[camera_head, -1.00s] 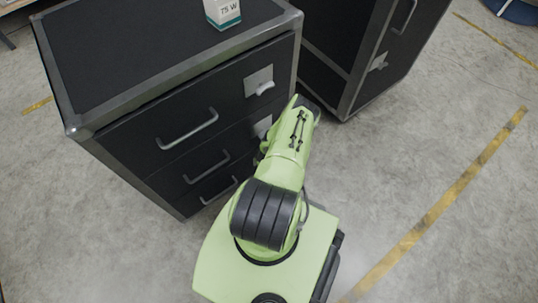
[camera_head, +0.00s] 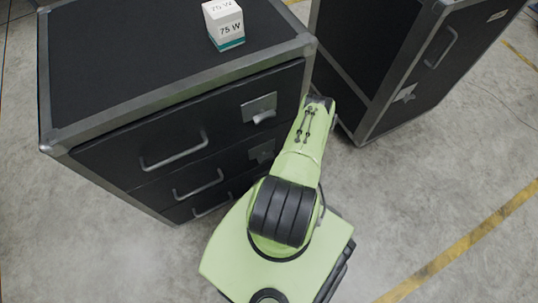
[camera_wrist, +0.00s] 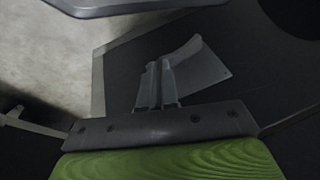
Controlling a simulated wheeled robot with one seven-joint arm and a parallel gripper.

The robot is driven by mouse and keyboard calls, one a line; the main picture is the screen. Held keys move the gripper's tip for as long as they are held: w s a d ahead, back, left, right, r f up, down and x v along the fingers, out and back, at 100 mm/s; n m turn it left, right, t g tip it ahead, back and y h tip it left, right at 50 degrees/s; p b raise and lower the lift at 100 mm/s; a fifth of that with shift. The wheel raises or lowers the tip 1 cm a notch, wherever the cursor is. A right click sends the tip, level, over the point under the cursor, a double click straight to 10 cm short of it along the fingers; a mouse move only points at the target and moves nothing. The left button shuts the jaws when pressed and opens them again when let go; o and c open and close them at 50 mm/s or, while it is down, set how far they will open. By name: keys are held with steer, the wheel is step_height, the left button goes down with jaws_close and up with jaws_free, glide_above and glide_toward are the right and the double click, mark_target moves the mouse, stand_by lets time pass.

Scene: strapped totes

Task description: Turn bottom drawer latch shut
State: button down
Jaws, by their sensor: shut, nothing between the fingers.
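The black drawer cabinet with grey metal edges (camera_head: 75,140) stands at left in the head view. Its bottom drawer handle (camera_head: 212,206) shows low on the front, but the bottom latch is hidden behind my arm in that view. In the wrist view a grey latch plate with a raised lever (camera_wrist: 205,73) lies on a dark front, just beyond my fingertips. My gripper (camera_wrist: 158,68) is shut and empty, its fingers overlapping the plate's left part in the picture. I cannot tell whether they touch the lever. The gripper itself is hidden in the head view.
The top latch (camera_head: 260,108) and middle latch (camera_head: 262,151) show above on the same cabinet. A white and teal box marked 75 W (camera_head: 224,24) sits on top. A second black cabinet (camera_head: 420,65) stands close at right. The floor at right is clear.

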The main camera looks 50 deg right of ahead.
steer(key=shift+d+f, duration=0.15)
steer(key=shift+f, duration=0.05)
stand_by(0.6)
